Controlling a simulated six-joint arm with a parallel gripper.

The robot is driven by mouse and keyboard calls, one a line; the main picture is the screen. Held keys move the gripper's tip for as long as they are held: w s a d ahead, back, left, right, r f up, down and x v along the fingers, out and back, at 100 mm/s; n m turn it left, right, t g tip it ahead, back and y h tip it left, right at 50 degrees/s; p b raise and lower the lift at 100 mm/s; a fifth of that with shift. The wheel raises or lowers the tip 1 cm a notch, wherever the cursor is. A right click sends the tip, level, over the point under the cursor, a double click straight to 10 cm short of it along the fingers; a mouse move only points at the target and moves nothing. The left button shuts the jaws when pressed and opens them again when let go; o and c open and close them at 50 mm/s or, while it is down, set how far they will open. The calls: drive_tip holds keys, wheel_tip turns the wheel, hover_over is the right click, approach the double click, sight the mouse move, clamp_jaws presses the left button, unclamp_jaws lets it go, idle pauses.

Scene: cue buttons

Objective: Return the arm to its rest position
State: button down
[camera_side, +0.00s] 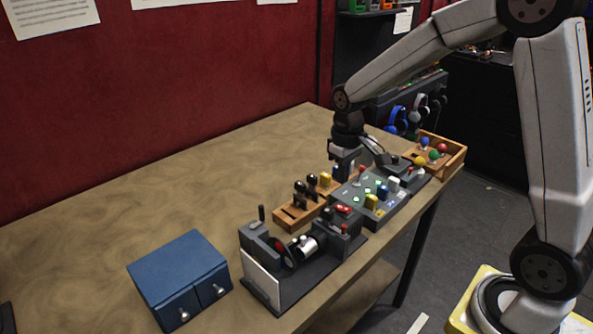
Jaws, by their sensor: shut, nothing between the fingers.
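My gripper (343,178) points down over the far-left edge of the grey button panel (380,196). Its fingers are shut with nothing seen between them. The fingertips are small here, and I cannot tell whether they touch the panel. The panel carries several lit green buttons and some coloured blocks or knobs, among them a yellow one (372,202) and a white one (393,184). My arm reaches in from the right, bent down at the wrist.
A wooden holder (292,222) with dark-topped pieces stands left of the panel. A grey machine (290,275) and a blue two-drawer box (180,272) stand nearer. A wooden tray (455,160) with coloured balls lies beyond. The table's left and back (180,190) are bare.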

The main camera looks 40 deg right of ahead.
drive_tip(key=shift+s+a, duration=0.1)
drive_tip(key=s+a+f+t, duration=0.1)
drive_tip(key=s+a, duration=0.2)
drive_tip(key=s, duration=0.3)
drive_tip(key=s+a+f+t, duration=0.1)
drive_tip(key=s+a+f, duration=0.1)
drive_tip(key=s, duration=0.3)
drive_tip(key=shift+s+a+f+t, duration=0.3)
drive_tip(key=shift+s+a, duration=0.05)
drive_tip(key=shift+a, duration=0.05)
